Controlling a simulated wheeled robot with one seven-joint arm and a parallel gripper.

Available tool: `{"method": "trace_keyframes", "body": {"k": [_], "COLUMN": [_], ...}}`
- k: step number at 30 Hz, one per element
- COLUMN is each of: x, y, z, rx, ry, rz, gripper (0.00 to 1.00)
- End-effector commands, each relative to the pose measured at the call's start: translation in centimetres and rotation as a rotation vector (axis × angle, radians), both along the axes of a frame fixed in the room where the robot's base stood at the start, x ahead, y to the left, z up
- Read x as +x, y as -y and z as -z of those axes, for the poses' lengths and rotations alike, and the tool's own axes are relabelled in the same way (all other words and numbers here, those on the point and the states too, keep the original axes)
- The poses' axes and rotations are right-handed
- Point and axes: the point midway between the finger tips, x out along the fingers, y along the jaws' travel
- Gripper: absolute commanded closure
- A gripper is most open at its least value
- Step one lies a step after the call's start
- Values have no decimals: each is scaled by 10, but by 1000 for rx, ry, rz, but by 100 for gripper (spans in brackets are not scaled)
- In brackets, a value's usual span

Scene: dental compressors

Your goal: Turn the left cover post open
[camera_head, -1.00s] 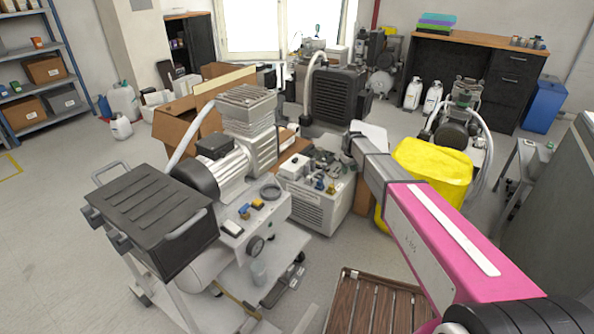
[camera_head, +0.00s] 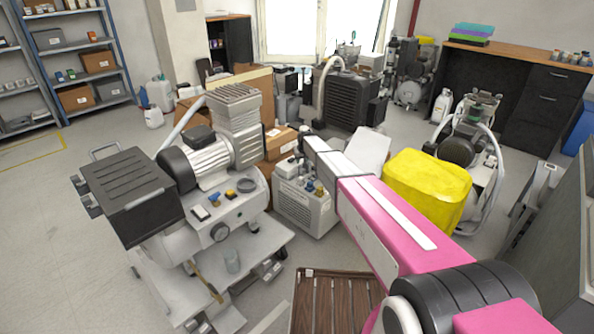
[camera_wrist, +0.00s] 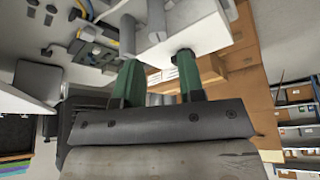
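In the wrist view my gripper (camera_wrist: 158,72) has two green fingers spread apart, with nothing clearly held between them. A grey cylindrical post (camera_wrist: 156,20) stands against a white housing just beyond the gap. A second grey cylinder (camera_wrist: 127,36) shows just past the left fingertip. I cannot tell which is the left cover post, or whether a finger touches either. In the head view my arm reaches over a white compressor unit (camera_head: 304,208) with small fittings on top; my gripper is hidden there.
A large compressor on a cart (camera_head: 215,268) stands at left, with a dark ribbed case (camera_head: 130,185). A yellow-covered item (camera_head: 428,190) is right of my arm. A brown slatted pallet (camera_head: 335,305) lies in front. Cardboard boxes (camera_head: 280,142) stand behind. Floor at far left is clear.

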Motion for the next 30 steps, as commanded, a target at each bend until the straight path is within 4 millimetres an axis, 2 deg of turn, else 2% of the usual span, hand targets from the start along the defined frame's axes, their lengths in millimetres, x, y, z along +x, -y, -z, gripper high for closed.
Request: {"method": "trace_keyframes", "body": {"k": [15, 19, 27, 29, 30], "x": [32, 34, 34, 34, 34], "y": [-11, -12, -12, -12, -12], "z": [78, 86, 87, 87, 87], "rx": [-1, 0, 0, 0, 0], "ry": [-2, 0, 0, 0, 0], "rz": [-1, -1, -1, -1, -1], "gripper": [64, 64, 64, 83, 96]}}
